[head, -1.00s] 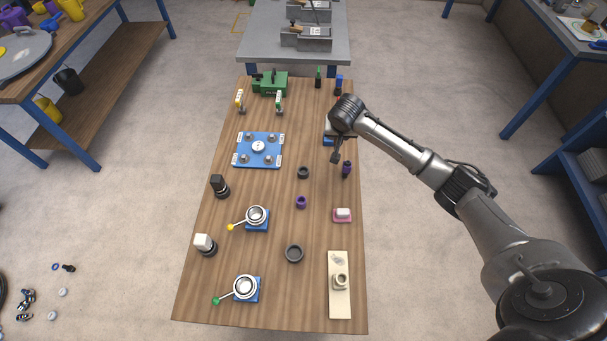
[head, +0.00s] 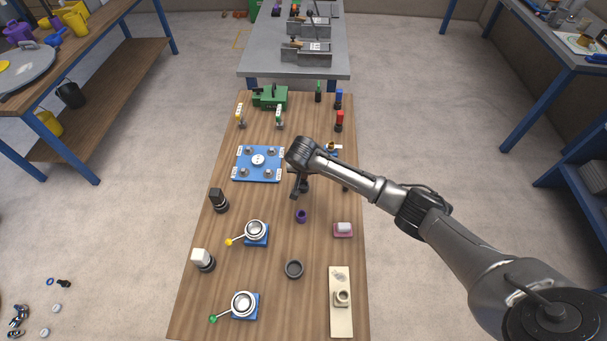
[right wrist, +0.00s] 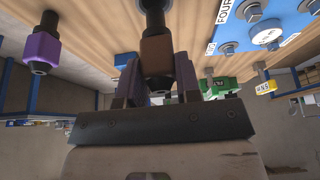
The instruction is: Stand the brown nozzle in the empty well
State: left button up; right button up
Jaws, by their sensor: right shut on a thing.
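The brown nozzle (right wrist: 157,52) is held between the fingers of my right gripper (right wrist: 157,76), which is shut on it in the right wrist view. In the head view my right gripper (head: 295,192) hangs over the middle of the table, and the nozzle is too small and dark to make out. A dark ring (head: 306,187) is close beside the gripper, partly hidden by it. I cannot tell which is the empty well. My left gripper is not in view.
A blue plate (head: 239,164) with several knobs stands left of the gripper. A purple nozzle (right wrist: 43,48) shows in the right wrist view. A pink block (head: 343,234), lever devices on blue bases (head: 257,307) and a beige board (head: 340,319) stand nearer.

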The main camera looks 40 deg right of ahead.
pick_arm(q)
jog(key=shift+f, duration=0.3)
pick_arm(e)
notch_tip(320, 180, down, 3)
jog(key=shift+f, duration=0.1)
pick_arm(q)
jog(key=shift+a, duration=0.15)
pick_arm(e)
jog(key=o, duration=1.1)
jog(key=shift+c, duration=0.2)
